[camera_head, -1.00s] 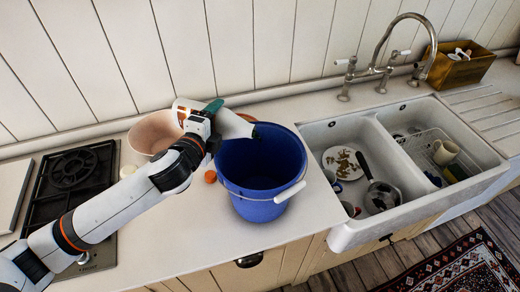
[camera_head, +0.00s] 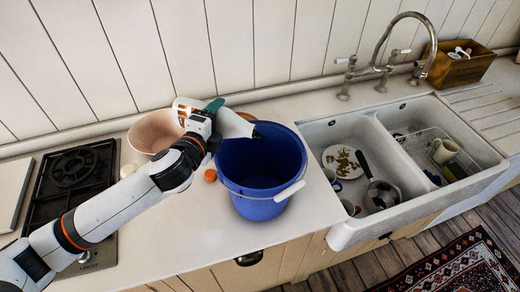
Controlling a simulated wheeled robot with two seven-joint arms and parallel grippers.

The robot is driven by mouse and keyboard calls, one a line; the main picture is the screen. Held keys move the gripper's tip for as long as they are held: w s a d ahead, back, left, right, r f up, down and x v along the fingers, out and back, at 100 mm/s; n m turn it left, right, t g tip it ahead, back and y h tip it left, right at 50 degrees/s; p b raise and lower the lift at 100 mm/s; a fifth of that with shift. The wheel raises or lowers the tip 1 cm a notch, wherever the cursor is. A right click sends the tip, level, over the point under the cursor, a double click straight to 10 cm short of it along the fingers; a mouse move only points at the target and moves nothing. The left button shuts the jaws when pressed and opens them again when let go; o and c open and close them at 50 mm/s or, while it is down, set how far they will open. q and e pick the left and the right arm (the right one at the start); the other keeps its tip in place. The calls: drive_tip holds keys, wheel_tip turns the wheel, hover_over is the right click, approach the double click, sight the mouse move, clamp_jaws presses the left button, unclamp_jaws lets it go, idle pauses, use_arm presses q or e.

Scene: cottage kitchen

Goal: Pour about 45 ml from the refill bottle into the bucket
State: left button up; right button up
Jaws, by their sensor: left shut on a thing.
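The blue bucket (camera_head: 262,180) stands upright on the worktop left of the sink, its white handle grip hanging at its front right. My left gripper (camera_head: 212,113) is shut on the white refill bottle (camera_head: 234,124). The bottle is tilted, its neck pointing right and down, with its dark mouth just over the bucket's left rim. I cannot make out any liquid stream or the level in the bucket; its inside is dark. My right gripper is not in view.
A pinkish bowl (camera_head: 152,134) stands behind my left arm, and a small orange thing (camera_head: 210,175) lies left of the bucket. A black hob (camera_head: 72,178) is at the left. The double sink (camera_head: 345,232) with dishes is at the right, under a tap (camera_head: 384,50).

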use_arm(q)
drive_tip(key=shift+r, duration=0.1)
idle(0.4)
drive_tip(key=n+b, duration=0.1)
drive_tip(key=n+h+b, duration=0.1)
drive_tip(key=shift+a+r+n+b, duration=0.1)
drive_tip(key=shift+r+n+b, duration=0.2)
drive_tip(key=shift+r+n, duration=0.1)
drive_tip(key=shift+r, duration=0.15)
idle(0.5)
